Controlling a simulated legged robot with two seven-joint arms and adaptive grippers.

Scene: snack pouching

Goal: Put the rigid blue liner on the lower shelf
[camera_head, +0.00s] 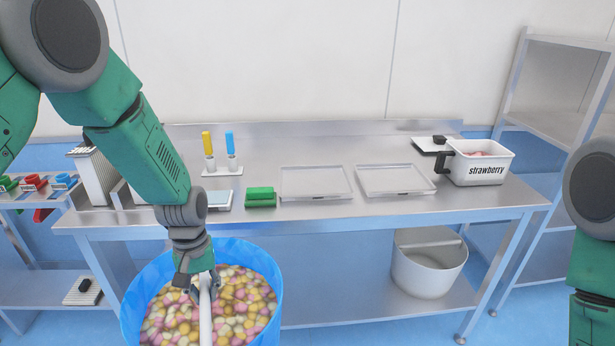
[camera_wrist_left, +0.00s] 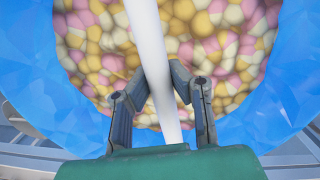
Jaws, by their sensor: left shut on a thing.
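The rigid blue liner (camera_head: 132,302) is an open round tub full of pink, yellow and cream sweets (camera_head: 240,300), in front of the steel table. A white bar (camera_head: 205,325) runs across its top. My left gripper (camera_head: 205,284) is over the liner and shut on this bar; the left wrist view also shows the fingers (camera_wrist_left: 158,85) on either side of it, with the blue wall (camera_wrist_left: 50,95) around the sweets. The lower shelf (camera_head: 335,312) under the table is partly hidden by the liner. Whether the liner touches the floor cannot be told. My right gripper is out of view.
A grey-white bin (camera_head: 428,270) stands on the lower shelf at the right. The shelf between liner and bin looks clear. On the table top are trays (camera_head: 316,183), a green block (camera_head: 261,197) and a strawberry container (camera_head: 480,165). A table leg (camera_head: 500,265) stands at the right.

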